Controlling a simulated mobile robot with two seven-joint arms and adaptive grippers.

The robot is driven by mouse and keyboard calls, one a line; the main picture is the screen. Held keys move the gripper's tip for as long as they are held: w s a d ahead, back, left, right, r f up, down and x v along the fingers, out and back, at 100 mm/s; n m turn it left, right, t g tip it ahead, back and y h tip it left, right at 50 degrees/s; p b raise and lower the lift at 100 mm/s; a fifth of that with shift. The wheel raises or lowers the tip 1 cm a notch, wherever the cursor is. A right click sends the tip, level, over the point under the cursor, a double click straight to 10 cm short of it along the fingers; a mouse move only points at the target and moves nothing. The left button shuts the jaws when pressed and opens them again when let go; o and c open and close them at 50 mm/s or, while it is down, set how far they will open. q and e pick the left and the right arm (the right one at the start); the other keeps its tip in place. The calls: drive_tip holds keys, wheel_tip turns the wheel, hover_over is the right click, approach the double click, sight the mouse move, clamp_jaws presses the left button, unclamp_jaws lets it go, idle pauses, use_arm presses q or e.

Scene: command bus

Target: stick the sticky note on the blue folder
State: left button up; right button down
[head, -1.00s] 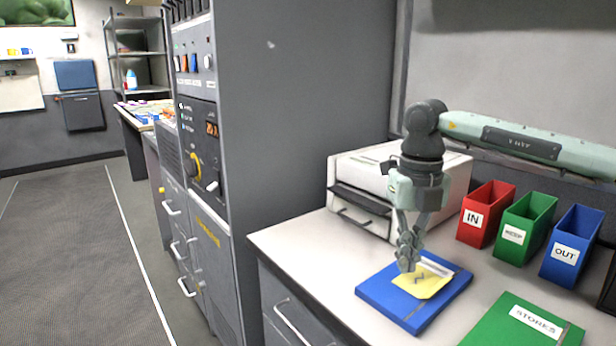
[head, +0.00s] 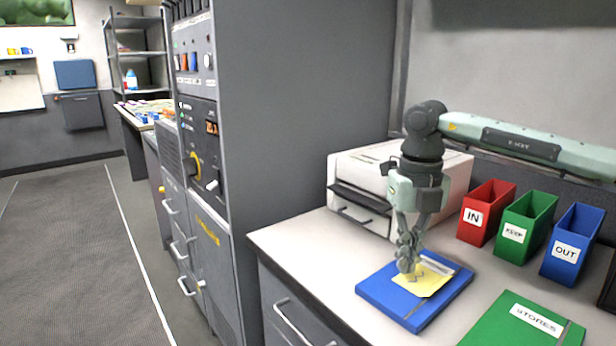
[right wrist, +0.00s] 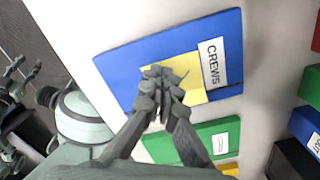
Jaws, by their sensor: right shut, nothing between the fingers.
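The blue folder (head: 392,300) lies flat on the counter. It also shows in the right wrist view (right wrist: 115,65), where its white label reads CREWS. The yellow sticky note (head: 432,284) lies on the folder's cover, beside the label, and shows in the right wrist view (right wrist: 187,66). My right gripper (head: 407,268) points down over the note, fingers shut with nothing between them. In the right wrist view its fingertips (right wrist: 163,78) cover part of the note. I cannot tell whether the tips touch it. My left gripper is not in view in the head view.
A green folder (head: 500,328) marked STORES lies nearer on the counter. Red (head: 488,196), green (head: 526,222) and blue (head: 574,236) bins stand at the right. A white printer (head: 350,170) is behind my gripper. A tall grey cabinet (head: 290,100) stands left of the counter.

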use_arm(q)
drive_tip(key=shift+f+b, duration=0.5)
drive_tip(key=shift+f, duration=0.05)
use_arm(e)
drive_tip(key=shift+f, duration=0.8)
use_arm(q)
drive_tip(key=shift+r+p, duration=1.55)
drive_tip(key=shift+p, duration=0.05)
use_arm(e)
drive_tip(key=shift+r, duration=2.6)
use_arm(q)
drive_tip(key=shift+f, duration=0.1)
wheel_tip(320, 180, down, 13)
drive_tip(key=p, duration=0.4)
use_arm(e)
wheel_tip(320, 180, up, 4)
drive_tip(key=w+d+f+n, duration=0.1)
drive_tip(key=w+d+n, duration=0.1)
drive_tip(key=n, duration=0.4)
wheel_tip(320, 180, down, 6)
drive_tip(key=b, duration=0.4)
drive_tip(key=shift+s+d+r, duration=0.1)
drive_tip(key=shift+r, duration=0.15)
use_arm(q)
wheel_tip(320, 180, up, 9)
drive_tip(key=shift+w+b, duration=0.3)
use_arm(e)
drive_tip(key=shift+f, duration=0.3)
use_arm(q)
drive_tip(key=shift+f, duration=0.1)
